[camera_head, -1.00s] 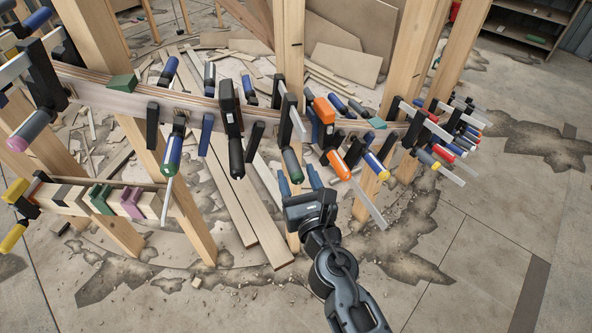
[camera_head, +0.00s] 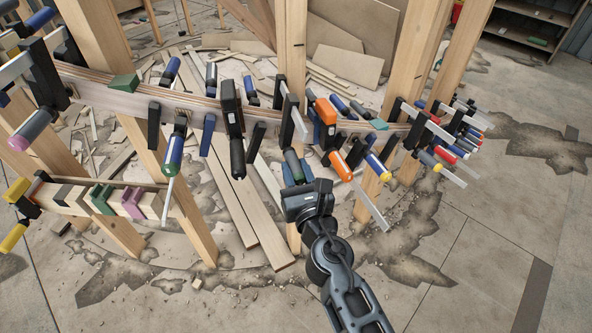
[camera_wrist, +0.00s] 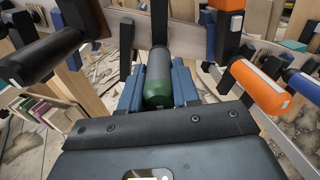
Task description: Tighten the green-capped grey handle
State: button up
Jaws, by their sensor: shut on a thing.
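The green-capped grey handle (camera_wrist: 158,82) hangs from a clamp on the curved wooden stringer (camera_head: 190,103). In the wrist view it is in the middle, grey above with a dark green end toward me. My gripper (camera_wrist: 159,90) has its blue fingers on either side of this handle and is shut on it. In the head view my gripper (camera_head: 295,170) reaches up from below, and the handle (camera_head: 292,161) shows just above it. The lower end of the handle is partly hidden by the fingers there.
An orange handle (camera_head: 340,165) hangs close on the right and a black one (camera_head: 237,158) on the left. A blue handle with a green end (camera_head: 172,158) is further left. A wooden post (camera_head: 291,45) stands behind. Floor at the lower right is clear.

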grip_shut()
